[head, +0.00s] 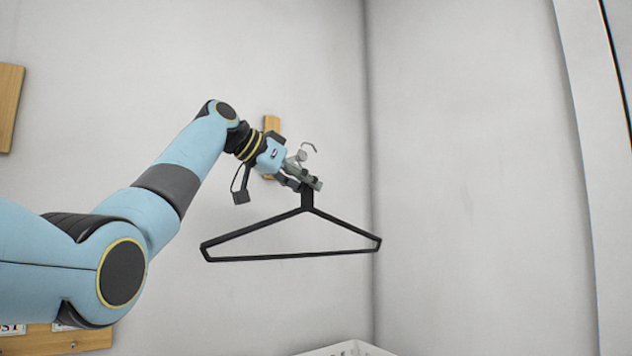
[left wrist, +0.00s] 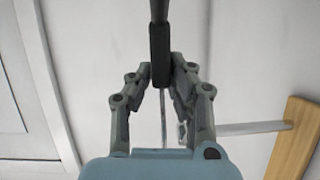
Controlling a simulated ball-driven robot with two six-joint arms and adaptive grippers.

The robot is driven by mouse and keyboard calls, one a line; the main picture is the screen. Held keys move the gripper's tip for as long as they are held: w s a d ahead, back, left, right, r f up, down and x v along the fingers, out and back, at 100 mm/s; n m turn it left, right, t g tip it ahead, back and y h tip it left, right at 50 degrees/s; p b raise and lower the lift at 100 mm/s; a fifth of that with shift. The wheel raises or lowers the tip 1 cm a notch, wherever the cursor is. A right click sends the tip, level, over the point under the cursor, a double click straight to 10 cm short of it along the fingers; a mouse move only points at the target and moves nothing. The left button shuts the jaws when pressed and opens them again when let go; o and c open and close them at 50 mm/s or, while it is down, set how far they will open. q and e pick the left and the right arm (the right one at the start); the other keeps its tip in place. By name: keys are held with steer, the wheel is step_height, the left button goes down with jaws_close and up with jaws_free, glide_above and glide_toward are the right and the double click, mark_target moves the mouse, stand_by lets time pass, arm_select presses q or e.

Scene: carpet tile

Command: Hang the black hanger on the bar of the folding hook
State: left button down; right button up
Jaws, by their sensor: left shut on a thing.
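The black hanger (head: 290,258) hangs in the air below my left gripper (head: 317,184) in the head view, its long bottom bar nearly level. My left gripper is shut on the hanger's neck. In the left wrist view the gripper (left wrist: 160,72) pinches the dark neck of the hanger (left wrist: 159,40). The hanger's thin metal hook (head: 310,147) shows above the gripper. The folding hook's wooden plate (head: 271,124) is on the wall behind my gripper, partly hidden by it. In the left wrist view its pale bar (left wrist: 250,128) sticks out from the wooden plate (left wrist: 292,140), apart from the hanger. My right gripper is not in view.
A wooden board (head: 9,105) is on the wall at the far left. Another wooden board (head: 85,340) with labels is at the lower left. A white basket-like rim (head: 350,348) shows at the bottom. The wall right of the corner is clear.

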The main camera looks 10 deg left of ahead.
arm_select(q)
steer(key=w+a+f, duration=0.1)
steer(key=w+a, duration=0.4)
steer(key=a, duration=0.1)
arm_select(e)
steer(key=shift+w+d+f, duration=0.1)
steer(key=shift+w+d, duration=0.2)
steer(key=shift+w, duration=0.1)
arm_select(q)
steer(key=shift+w+d, duration=0.1)
steer(key=c, duration=1.2)
jaws_free()
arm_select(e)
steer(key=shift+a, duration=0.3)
